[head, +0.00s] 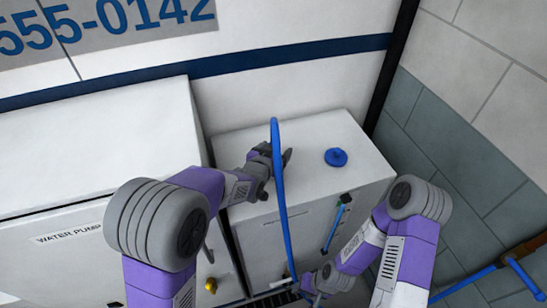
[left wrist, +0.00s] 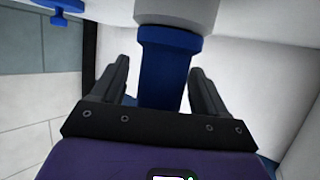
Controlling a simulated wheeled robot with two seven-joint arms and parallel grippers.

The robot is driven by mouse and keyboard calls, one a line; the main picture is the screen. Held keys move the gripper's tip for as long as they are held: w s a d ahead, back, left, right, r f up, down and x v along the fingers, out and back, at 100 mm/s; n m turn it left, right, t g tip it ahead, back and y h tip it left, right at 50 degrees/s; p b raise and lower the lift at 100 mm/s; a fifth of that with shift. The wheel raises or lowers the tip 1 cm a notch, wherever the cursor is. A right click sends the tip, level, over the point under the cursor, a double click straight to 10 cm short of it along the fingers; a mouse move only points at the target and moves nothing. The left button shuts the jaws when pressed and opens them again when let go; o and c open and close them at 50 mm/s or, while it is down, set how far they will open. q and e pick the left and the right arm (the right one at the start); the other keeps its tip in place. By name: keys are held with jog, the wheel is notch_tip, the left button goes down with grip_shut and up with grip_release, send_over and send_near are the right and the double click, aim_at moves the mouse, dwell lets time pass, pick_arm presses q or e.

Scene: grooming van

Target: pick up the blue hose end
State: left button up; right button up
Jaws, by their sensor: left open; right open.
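The blue hose (head: 281,200) stands up in front of the white cabinet, its upper tip bending over near the cabinet's back. My left gripper (head: 278,158) is at the upper part of the hose. In the left wrist view, my left gripper (left wrist: 158,85) is open, with a thick blue piece (left wrist: 166,75) under a grey collar between and beyond its fingers. This looks like the hose end, but contact cannot be told. My right gripper (head: 311,288) is low, near the lower part of the hose, and open; its fingertips are small in the head view.
A round blue knob (head: 336,158) sits on the white cabinet top (head: 310,140). A blue-and-black handle (head: 338,222) is on its front. The water pump box (head: 95,150) stands left. Tiled wall (head: 465,150) closes the right side; blue piping (head: 490,272) is at lower right.

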pick_arm(q)
jog(key=shift+w+f, duration=0.1)
jog(key=shift+w, duration=0.15)
jog(key=c, duration=1.3)
notch_tip(320, 180, up, 10)
jog(key=shift+r+p, duration=0.2)
jog(key=shift+p, duration=0.85)
notch_tip(320, 180, up, 4)
jog(key=p, duration=0.3)
